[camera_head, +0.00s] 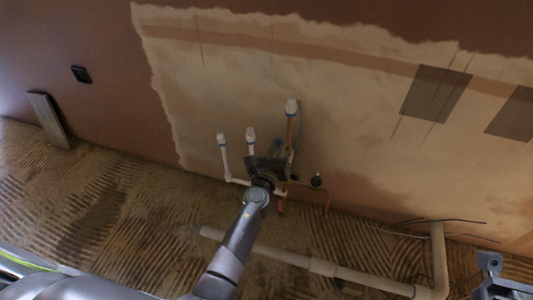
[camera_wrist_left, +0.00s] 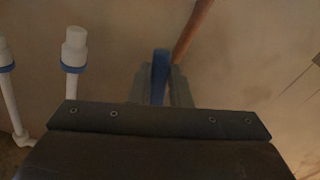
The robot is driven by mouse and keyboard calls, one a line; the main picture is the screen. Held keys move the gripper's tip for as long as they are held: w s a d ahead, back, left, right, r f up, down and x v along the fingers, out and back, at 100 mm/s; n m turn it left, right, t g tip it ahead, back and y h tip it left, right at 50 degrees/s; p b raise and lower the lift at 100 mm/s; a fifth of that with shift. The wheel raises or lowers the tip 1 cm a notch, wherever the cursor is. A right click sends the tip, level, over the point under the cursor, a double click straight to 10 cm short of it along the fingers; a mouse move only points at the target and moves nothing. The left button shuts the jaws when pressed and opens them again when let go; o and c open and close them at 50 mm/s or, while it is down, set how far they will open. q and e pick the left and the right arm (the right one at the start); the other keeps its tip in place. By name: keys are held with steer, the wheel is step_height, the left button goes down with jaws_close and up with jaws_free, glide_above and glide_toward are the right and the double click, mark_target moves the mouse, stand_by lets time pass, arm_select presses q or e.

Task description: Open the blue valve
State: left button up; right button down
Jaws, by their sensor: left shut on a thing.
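The blue valve's handle (camera_wrist_left: 160,76) shows in the left wrist view as an upright blue bar between the two grey fingers of my left gripper (camera_wrist_left: 161,84). The fingers are shut on it, one on each side. In the head view my left gripper (camera_head: 272,160) is at the pipes by the foot of the wall, and its own body hides most of the valve. Part of my right gripper (camera_head: 490,268) shows at the lower right corner of the head view, away from the valve; its jaw opening is unclear.
White capped pipes (camera_head: 222,150) stand left of my left gripper, close by. A copper pipe (camera_wrist_left: 192,30) rises behind the handle. A thick white pipe (camera_head: 322,267) runs along the ridged floor. A plank (camera_head: 47,118) leans on the wall at left.

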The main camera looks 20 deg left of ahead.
arm_select(q)
steer(key=shift+d+m, duration=0.5)
steer(key=shift+m, duration=0.4)
